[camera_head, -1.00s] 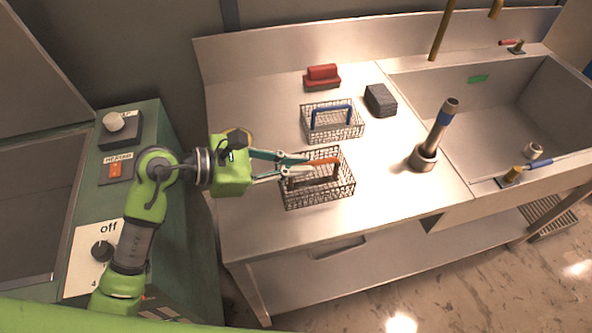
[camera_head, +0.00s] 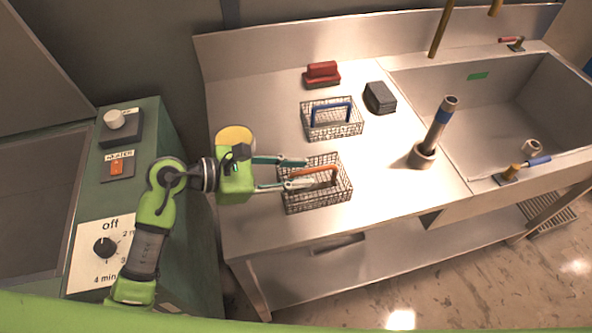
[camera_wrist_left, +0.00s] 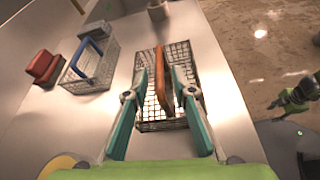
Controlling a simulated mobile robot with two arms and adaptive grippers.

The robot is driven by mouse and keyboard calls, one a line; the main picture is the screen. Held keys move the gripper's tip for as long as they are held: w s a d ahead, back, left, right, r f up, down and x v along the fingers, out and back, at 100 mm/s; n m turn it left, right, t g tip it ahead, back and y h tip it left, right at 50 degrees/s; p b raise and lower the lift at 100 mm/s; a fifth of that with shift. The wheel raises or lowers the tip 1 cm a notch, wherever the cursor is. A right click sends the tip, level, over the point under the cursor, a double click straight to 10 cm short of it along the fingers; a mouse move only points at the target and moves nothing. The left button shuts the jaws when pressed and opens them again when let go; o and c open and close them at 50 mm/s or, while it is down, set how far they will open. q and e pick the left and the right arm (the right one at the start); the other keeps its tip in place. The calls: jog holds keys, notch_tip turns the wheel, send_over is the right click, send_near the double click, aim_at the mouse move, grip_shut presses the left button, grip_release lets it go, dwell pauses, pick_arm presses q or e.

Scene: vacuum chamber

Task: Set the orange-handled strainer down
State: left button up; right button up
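The orange-handled strainer (camera_head: 318,194) is a wire basket standing on the steel counter near its front left. It also shows in the left wrist view (camera_wrist_left: 182,57). Its orange handle (camera_wrist_left: 163,80) runs between the two fingers of my left gripper (camera_head: 296,173). The fingers are spread, with a visible gap to the handle on both sides in the left wrist view. My left gripper is open and holds nothing.
A blue-handled strainer (camera_head: 331,119) stands just behind. A red brush (camera_head: 322,73) and a dark grey block (camera_head: 380,97) lie farther back. An upright metal tube (camera_head: 436,135) stands before the sink (camera_head: 500,110). The counter's front middle is clear.

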pick_arm(q)
jog(key=shift+r, duration=0.15)
jog(key=b+v, duration=0.2)
jog(key=v, duration=1)
jog(key=shift+b, duration=0.35)
jog(key=shift+r, duration=0.1)
